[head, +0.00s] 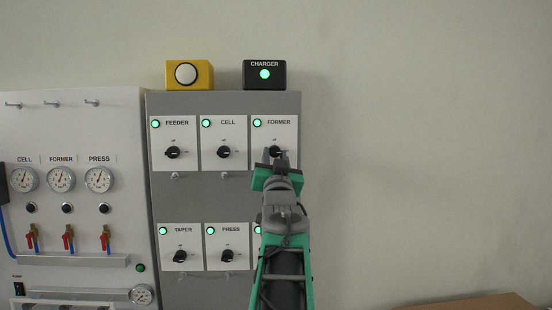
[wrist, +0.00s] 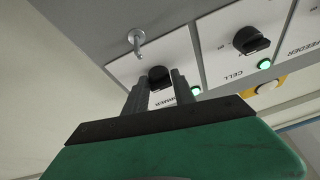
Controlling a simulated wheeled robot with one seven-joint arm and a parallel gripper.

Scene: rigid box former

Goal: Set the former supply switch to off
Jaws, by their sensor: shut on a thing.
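The former supply switch is a black rotary knob (head: 279,152) on a white plate labelled FORMER (head: 285,127), top right of the grey switch panel. Its green lamp (head: 257,123) is lit. My gripper (head: 273,157) is at this knob and covers part of it in the head view. In the wrist view the knob (wrist: 158,74) shows between the two fingers of my gripper (wrist: 157,84), which are shut on it. The exact direction of the knob's pointer is hard to tell behind the fingers.
The CELL switch (head: 224,152) and FEEDER switch (head: 173,152) sit to the left, lamps lit. TAPER (head: 180,256) and PRESS (head: 227,255) switches are below. A metal peg (wrist: 137,42) sticks out close to my fingers. The wall to the right is clear.

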